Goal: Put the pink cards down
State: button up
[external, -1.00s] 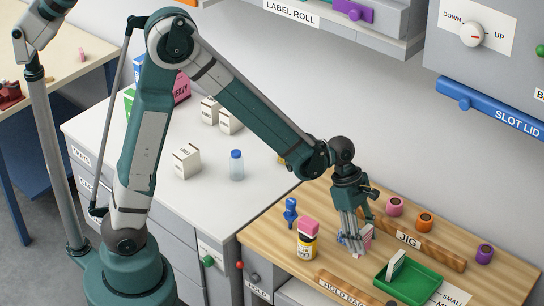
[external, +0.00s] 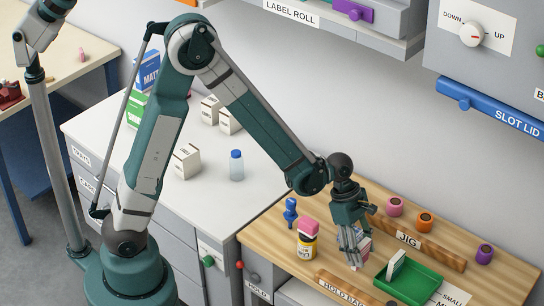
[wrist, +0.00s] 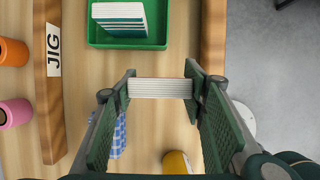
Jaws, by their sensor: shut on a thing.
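My gripper (external: 353,258) is low over the wooden bench, left of the green tray. It is shut on a stack of cards (wrist: 160,88), whose pale layered edges show between the fingers in the wrist view. The pink faces are hardly visible there, and the fingers cover most of the stack in the external view. I cannot tell whether the stack touches the bench. The green tray (external: 419,287) holds white cards with green faces (external: 396,264), standing at one side. The tray (wrist: 96,40) and its cards (wrist: 120,19) also show in the wrist view.
A wooden JIG rail (external: 434,249) lies behind, with pink (external: 395,207), orange (external: 425,222) and purple (external: 484,253) rolls beyond. A blue-checked thing (wrist: 119,135) lies beside my gripper.

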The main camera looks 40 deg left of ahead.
jog(key=shift+f+b, duration=0.3)
jog(key=shift+f, duration=1.8)
jog(key=shift+f, duration=0.15)
jog(key=o, duration=0.9)
jog(key=shift+r, duration=0.2)
jog(key=p+v, duration=0.1)
jog(key=v, duration=1.1)
jog(key=shift+a, duration=0.1)
